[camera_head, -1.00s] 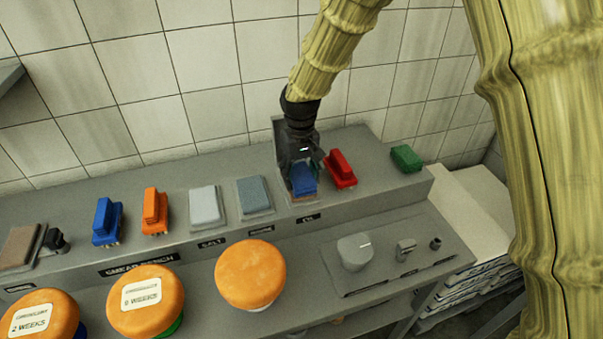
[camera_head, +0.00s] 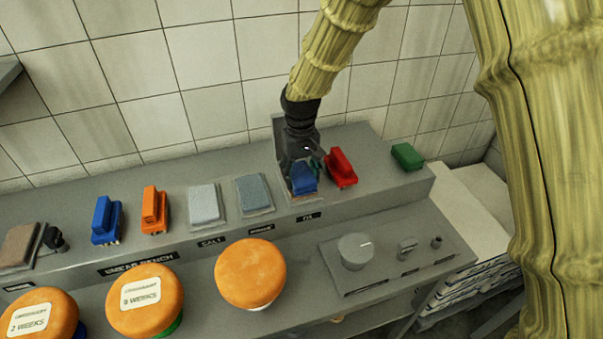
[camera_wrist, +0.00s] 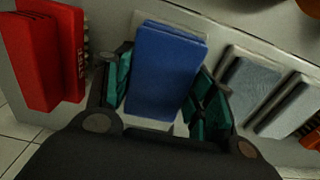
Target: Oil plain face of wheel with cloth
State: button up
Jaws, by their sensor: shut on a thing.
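A blue block-shaped cloth pad (camera_head: 303,181) is at the oil-labelled spot on the raised back ledge. My gripper (camera_head: 302,160) points down over it. In the wrist view the fingers of my gripper (camera_wrist: 163,98) are on both sides of the blue pad (camera_wrist: 168,65), shut on it. The pad still appears to be at its tray on the ledge; its underside is hidden. An orange cheese wheel with a plain, unlabelled top (camera_head: 250,271) sits on the lower bench, left of and in front of my gripper.
A red brush (camera_head: 341,167) stands close right of my gripper, with a green block (camera_head: 407,156) farther right. Left are a blue-grey pad (camera_head: 254,193), a pale pad (camera_head: 205,204), an orange brush (camera_head: 154,209) and a blue brush (camera_head: 106,220). Labelled wheels (camera_head: 146,298) and a knob panel (camera_head: 400,255) flank the plain wheel.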

aim_at(301, 173)
jog(key=shift+f, duration=0.5)
dwell(2.0)
jog(key=shift+r, duration=0.1)
jog(key=shift+r+p, duration=2.75)
jog(key=shift+r, duration=0.75)
